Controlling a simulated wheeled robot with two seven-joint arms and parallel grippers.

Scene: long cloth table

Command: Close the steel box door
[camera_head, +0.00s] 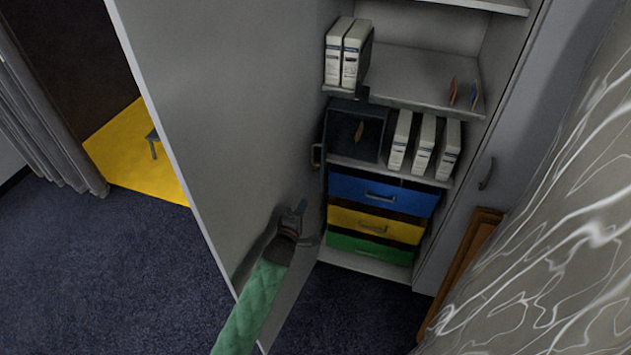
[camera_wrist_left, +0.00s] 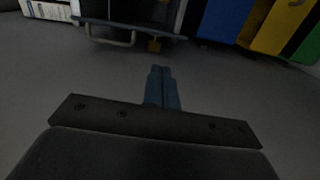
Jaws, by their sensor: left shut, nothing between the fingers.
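The dark steel box (camera_head: 340,153) stands on the cabinet's middle shelf, left of several white binders. Its front looks dark and hollow, with a small gold-coloured thing (camera_head: 359,131) in it. A handle (camera_head: 317,155) shows at the box's left side, and I cannot tell clearly how far its door is swung. The left wrist view shows the box (camera_wrist_left: 155,14) at the top, with a pale handle (camera_wrist_left: 110,38). My left gripper (camera_head: 299,208) is shut and empty, below and left of the box, in front of the big grey cabinet door. Its closed fingers (camera_wrist_left: 162,72) point toward the box.
The tall cabinet door (camera_head: 215,110) stands open on the left, close to my left arm. Blue (camera_head: 350,187), yellow (camera_head: 345,218) and green (camera_head: 345,243) drawers lie below the box. A patterned surface (camera_head: 570,230) fills the right side. Dark carpet (camera_head: 90,270) is free at left.

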